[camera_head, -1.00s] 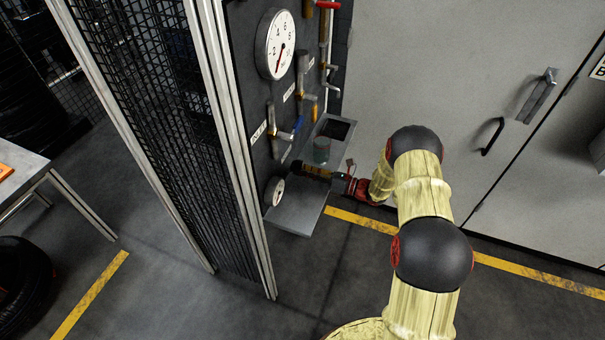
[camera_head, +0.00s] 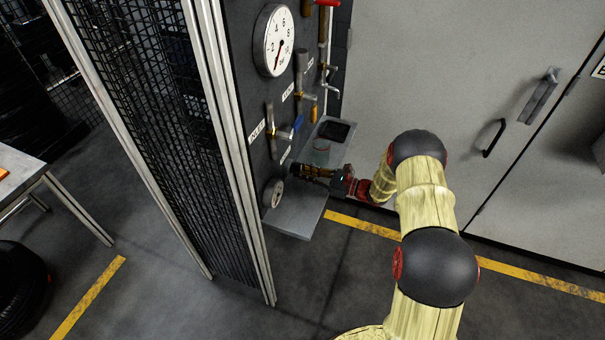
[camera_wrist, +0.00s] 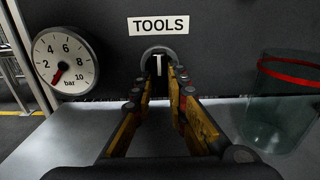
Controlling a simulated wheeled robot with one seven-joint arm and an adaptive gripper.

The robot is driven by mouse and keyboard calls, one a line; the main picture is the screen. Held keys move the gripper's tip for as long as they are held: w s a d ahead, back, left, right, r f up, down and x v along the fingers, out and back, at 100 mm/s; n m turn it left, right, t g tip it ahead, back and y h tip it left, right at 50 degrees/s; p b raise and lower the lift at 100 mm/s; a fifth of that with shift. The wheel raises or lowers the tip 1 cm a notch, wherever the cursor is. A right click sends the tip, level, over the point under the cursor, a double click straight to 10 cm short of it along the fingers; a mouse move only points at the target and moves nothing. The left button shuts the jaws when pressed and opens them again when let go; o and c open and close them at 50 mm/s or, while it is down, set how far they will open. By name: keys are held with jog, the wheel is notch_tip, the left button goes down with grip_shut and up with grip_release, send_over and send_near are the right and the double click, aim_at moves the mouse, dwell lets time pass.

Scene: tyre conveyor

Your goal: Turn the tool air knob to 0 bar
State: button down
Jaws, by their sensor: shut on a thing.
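The tool air knob (camera_wrist: 160,51) is a dark round knob with a white mark, on the dark panel right under the TOOLS label (camera_wrist: 158,25). My gripper (camera_wrist: 159,76) has its yellow-and-black fingers on both sides of the knob and is shut on it. The fingers hide the knob's lower sides. The small white gauge (camera_wrist: 65,63) is left of the knob; its red needle points down-left, near the bottom of the scale, below 2 bar. In the head view, my gripper (camera_head: 310,171) reaches the panel from the right, and the small gauge (camera_head: 274,193) shows edge-on.
A grey shelf (camera_head: 297,216) juts out below the knob. A clear cup with a red band (camera_wrist: 288,90) stands close on the right. A large gauge (camera_head: 273,41) and valves with levers (camera_head: 283,135) are above. A grey cabinet (camera_head: 430,70) stands behind my arm.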

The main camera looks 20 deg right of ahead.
jog(key=shift+s+f, duration=0.1)
jog(key=shift+f, duration=0.1)
jog(key=c, duration=1.8)
grip_release()
jog(key=shift+r, duration=0.15)
jog(key=shift+o, duration=0.2)
jog(key=v, duration=1.2)
